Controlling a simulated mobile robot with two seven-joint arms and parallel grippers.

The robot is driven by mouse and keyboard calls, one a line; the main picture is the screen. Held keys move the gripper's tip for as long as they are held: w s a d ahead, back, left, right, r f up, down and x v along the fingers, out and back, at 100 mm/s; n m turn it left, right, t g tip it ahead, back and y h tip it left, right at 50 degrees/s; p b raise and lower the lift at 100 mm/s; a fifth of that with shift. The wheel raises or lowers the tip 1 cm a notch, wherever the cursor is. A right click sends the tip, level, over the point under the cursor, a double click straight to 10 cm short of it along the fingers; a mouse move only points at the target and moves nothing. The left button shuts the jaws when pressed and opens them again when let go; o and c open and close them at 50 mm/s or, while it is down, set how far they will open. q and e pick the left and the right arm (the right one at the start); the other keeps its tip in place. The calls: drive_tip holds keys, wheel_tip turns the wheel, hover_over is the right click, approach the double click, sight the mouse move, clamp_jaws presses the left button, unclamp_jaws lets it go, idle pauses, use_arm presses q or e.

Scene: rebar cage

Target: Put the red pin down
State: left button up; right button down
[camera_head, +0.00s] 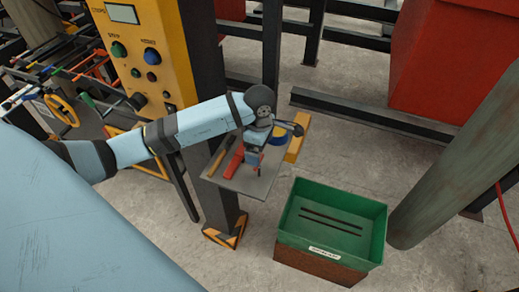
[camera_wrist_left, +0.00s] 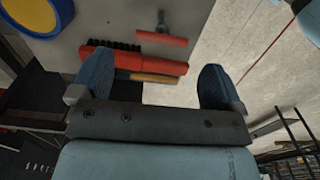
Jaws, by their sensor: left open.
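A small red piece with a thin grey stem, which looks like the red pin (camera_wrist_left: 163,39), lies on the grey shelf plate (camera_wrist_left: 205,20) in the left wrist view. In the head view a small bit of red (camera_head: 258,170) shows just below my left gripper (camera_head: 254,155). In the left wrist view my left gripper (camera_wrist_left: 155,75) has its two blue fingers wide apart with nothing held between them. A red brush (camera_wrist_left: 125,61) with dark bristles and a wooden-handled tool (camera_wrist_left: 155,77) lie past the fingertips. My right gripper is out of view.
A green bin (camera_head: 345,235) holding two dark bars stands on the floor to the right. A yellow control panel (camera_head: 140,60) stands left of the shelf post.

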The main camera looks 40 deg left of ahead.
use_arm(q)
wheel_tip(320, 180, up, 5)
drive_tip(key=s+d+n+t+h, duration=0.1)
drive_tip(key=s+d+n+h, duration=0.35)
drive_tip(key=d+h, duration=0.55)
drive_tip(key=s+d+n+t+h, duration=0.1)
drive_tip(key=s+d+n+h, duration=0.3)
drive_tip(key=d+n+h, duration=0.5)
drive_tip(key=w+a+f+n+t+y, duration=0.1)
drive_tip(key=a+f+n+t+y, duration=0.2)
drive_tip(key=n+t, duration=0.6)
drive_tip(key=a+f+n+t+y, duration=0.15)
drive_tip(key=n+t+y, duration=0.45)
drive_tip(key=n, duration=0.6)
drive_tip(key=s+a+f+n+g+y, duration=0.1)
drive_tip(key=s+f+n+g+y, duration=0.2)
drive_tip(key=s+f+n, duration=0.2)
drive_tip(key=s+a+f+n+g+y, duration=0.1)
drive_tip(key=s+f+n+g+y, duration=0.2)
drive_tip(key=s+f+n, duration=0.2)
wheel_tip(320, 180, down, 6)
drive_tip(key=n, duration=0.3)
drive_tip(key=shift+s+a+n+y+b, duration=0.3)
drive_tip(key=shift+s+n+y+b, duration=0.05)
drive_tip(key=shift+s+y, duration=0.05)
drive_tip(key=shift+f, duration=0.1)
